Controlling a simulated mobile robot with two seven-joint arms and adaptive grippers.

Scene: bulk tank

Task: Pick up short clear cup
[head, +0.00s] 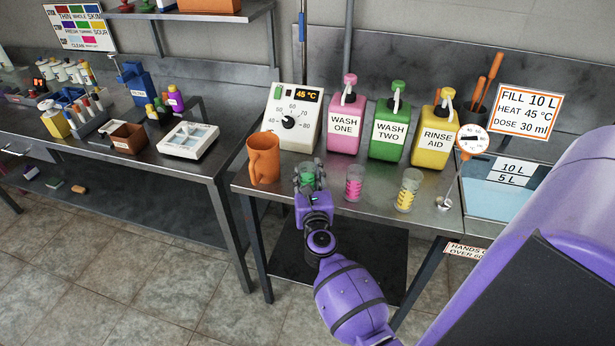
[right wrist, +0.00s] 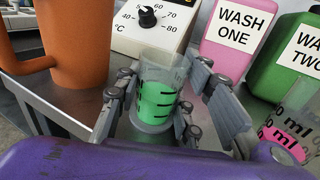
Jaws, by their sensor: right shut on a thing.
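A short clear cup (head: 307,176) with green in its lower part and dark level marks stands upright at the front of the steel bench. It also shows in the right wrist view (right wrist: 158,98). My right gripper (head: 308,184) is shut on this cup, with one finger on each side of it. The fingers hide parts of its sides in the head view. In the right wrist view the gripper (right wrist: 160,112) has the cup between its pads. I cannot tell whether the cup's base touches the bench. My left gripper is not in view.
An orange jug (head: 264,160) stands close left of the cup. A pink-marked cup (head: 353,184) and a yellow-marked cup (head: 408,191) stand to the right. Behind are a temperature dial box (head: 291,117) and pink (head: 346,125), green and yellow pump bottles. A water basin (head: 500,200) is at right.

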